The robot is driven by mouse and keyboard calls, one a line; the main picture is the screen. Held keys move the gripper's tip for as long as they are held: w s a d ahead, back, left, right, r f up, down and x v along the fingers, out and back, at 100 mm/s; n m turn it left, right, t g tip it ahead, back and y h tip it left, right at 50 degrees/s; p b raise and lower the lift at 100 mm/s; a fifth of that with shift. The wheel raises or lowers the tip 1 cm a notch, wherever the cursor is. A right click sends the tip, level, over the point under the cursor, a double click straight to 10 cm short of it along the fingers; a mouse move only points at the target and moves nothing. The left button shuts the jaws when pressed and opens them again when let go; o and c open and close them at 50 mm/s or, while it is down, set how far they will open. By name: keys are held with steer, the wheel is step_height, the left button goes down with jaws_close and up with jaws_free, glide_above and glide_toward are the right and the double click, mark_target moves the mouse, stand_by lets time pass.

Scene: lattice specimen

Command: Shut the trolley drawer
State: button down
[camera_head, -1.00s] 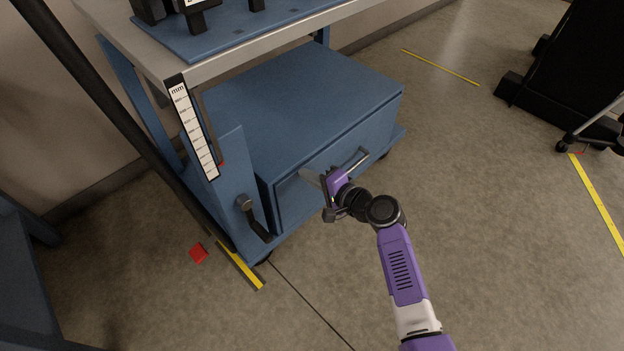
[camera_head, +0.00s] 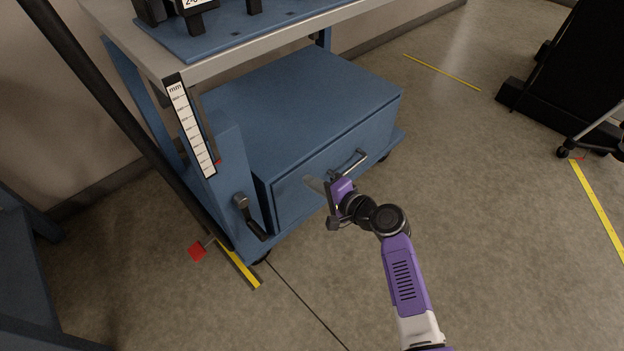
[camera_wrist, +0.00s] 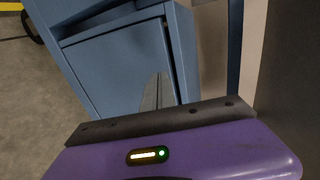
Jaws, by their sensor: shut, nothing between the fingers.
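The blue trolley (camera_head: 222,149) stands against the wall with its drawer (camera_head: 300,194) facing me. A narrow dark gap shows along the left edge of the drawer front, so it looks slightly open. The grey bar handle (camera_head: 349,164) is on the front. My gripper (camera_head: 315,185) is shut and empty, its tips over the drawer front, left of and below the handle. I cannot tell whether they touch. In the wrist view the drawer front (camera_wrist: 112,70) lies beyond the fingertips (camera_wrist: 155,88), with a dark gap at its edge.
A black lever (camera_head: 249,216) sits on the trolley's left side, near a millimetre scale (camera_head: 191,125). A red piece (camera_head: 197,252) and yellow tape (camera_head: 240,264) are below. Dark equipment (camera_head: 566,75) stands at right. The floor on the right is open.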

steer(key=p+v, duration=0.4)
steer(key=v, duration=0.6)
steer(key=shift+s+d, duration=0.25)
steer(key=shift+d, duration=0.1)
stand_by(0.6)
